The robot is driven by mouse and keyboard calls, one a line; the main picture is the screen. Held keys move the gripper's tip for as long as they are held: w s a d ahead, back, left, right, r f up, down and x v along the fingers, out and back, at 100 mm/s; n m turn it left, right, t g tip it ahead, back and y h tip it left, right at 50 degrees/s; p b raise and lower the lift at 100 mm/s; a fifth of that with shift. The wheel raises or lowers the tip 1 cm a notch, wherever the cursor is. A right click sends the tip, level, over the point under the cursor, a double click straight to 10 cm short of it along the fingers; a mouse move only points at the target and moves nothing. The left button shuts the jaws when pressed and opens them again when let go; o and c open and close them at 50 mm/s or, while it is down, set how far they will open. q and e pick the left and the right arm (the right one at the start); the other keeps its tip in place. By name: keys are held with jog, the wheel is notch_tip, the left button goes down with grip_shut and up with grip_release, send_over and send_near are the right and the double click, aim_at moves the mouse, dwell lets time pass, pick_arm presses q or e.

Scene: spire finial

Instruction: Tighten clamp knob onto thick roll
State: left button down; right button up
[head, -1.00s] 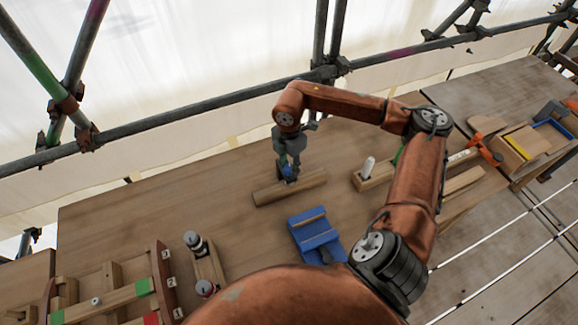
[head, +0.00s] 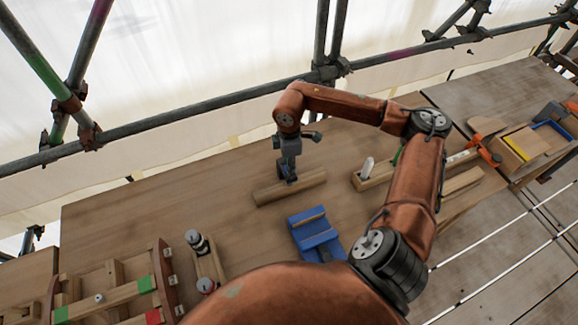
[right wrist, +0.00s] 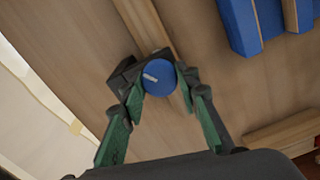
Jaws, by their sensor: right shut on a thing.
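A thick wooden roll (head: 305,186) lies on the bench in the head view; part of it also runs behind the knob in the right wrist view (right wrist: 147,25). A dark clamp (right wrist: 121,76) sits at the roll. Its round blue knob (right wrist: 159,78) carries a white pointer mark, which points to the upper left in the right wrist view. My right gripper (head: 289,177) points down over the roll, and its green-padded fingers (right wrist: 160,84) are shut on the blue knob from both sides. How tightly the clamp bears on the roll is hidden. My left gripper is not in view.
A blue block with slots (head: 315,235) stands just in front of the roll. A wooden holder with a white peg (head: 366,170) is to its right. A wooden rack (head: 125,292) and a stand with bottle-like parts (head: 207,262) are at lower left. Scaffold pipes (head: 200,117) run behind the bench.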

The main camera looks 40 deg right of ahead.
jog(key=shift+w+d+r, duration=0.1)
jog(key=shift+w+r, duration=0.05)
jog(key=o, duration=1.2)
jog(key=shift+c, duration=0.2)
notch_tip(320, 180, up, 12)
